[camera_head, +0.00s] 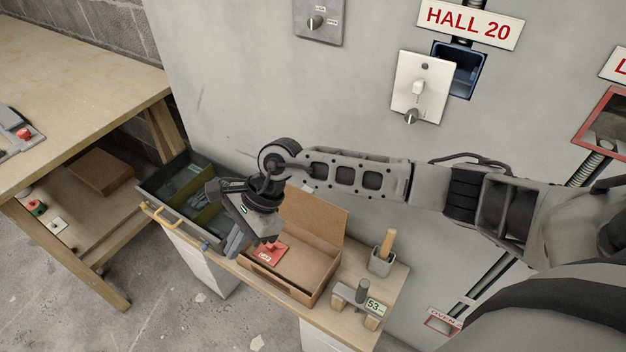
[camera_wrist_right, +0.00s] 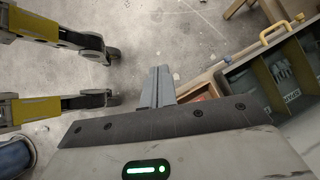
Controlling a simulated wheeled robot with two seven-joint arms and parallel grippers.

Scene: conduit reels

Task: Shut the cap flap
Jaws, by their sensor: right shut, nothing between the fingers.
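An open cardboard box (camera_head: 290,268) sits on the narrow wooden bench. Its wide flap (camera_head: 313,218) stands raised along the back edge. A red tag (camera_head: 268,254) with white lettering too small to read shows at the box's left side. My right gripper (camera_head: 236,246) hangs above the bench, just left of the box, with its fingers pointing down. It is shut and empty; its closed fingers show in the right wrist view (camera_wrist_right: 158,86). My arm crosses in front of the wall and hides part of the area behind the box. My left gripper is not in view.
An open drawer or tray (camera_head: 160,182) with a yellow handle (camera_head: 160,215) is left of the gripper. A grey cup (camera_head: 381,262) with a wooden handle and a small device (camera_head: 374,305) stand right of the box. A wooden workbench (camera_head: 75,90) is at left.

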